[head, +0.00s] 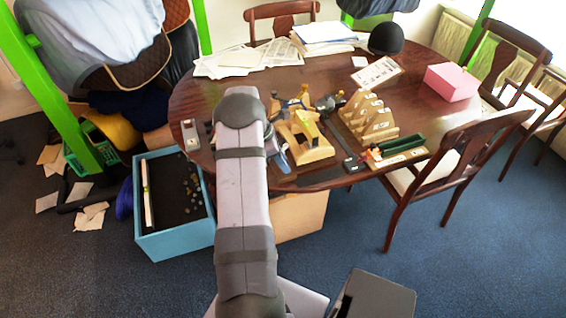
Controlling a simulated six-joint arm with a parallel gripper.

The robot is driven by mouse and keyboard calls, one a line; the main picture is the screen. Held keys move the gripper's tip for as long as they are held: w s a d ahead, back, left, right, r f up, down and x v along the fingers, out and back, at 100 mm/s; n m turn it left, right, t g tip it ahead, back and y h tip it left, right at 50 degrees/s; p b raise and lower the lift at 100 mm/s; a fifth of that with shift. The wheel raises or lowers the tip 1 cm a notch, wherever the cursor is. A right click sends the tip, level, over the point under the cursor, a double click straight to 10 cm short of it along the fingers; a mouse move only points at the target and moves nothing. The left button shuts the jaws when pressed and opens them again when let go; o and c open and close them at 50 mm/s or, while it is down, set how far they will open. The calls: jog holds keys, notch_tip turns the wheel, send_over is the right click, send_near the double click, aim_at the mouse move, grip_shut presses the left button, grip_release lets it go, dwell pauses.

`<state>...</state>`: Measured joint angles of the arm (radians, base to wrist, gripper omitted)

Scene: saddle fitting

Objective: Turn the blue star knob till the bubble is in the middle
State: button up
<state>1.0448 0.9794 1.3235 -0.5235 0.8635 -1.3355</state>
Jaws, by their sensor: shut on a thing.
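A light wooden fitting (315,152) stands near the front edge of the dark oval table, just right of my arm. A yellow-green strip (308,129), apparently the level, lies across its top. The bubble is too small to make out. My gripper (282,158) is at the left side of the fitting, mostly hidden behind my arm, and its fingertips do not show clearly. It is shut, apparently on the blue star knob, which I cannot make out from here.
A slotted wooden rack (368,118) and a green-topped tray (400,148) stand right of the fitting. Papers (235,65), a black cap (386,38) and a pink box (451,82) lie farther back. A blue bin (175,240) stands on the floor at left.

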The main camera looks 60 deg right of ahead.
jog(key=shift+m, duration=0.6)
jog(key=o, duration=1)
jog(key=shift+r, duration=0.15)
jog(key=shift+b+v, duration=0.95)
jog(key=shift+v, duration=2.6)
jog(key=shift+w+d, duration=0.1)
jog(key=shift+w, duration=0.1)
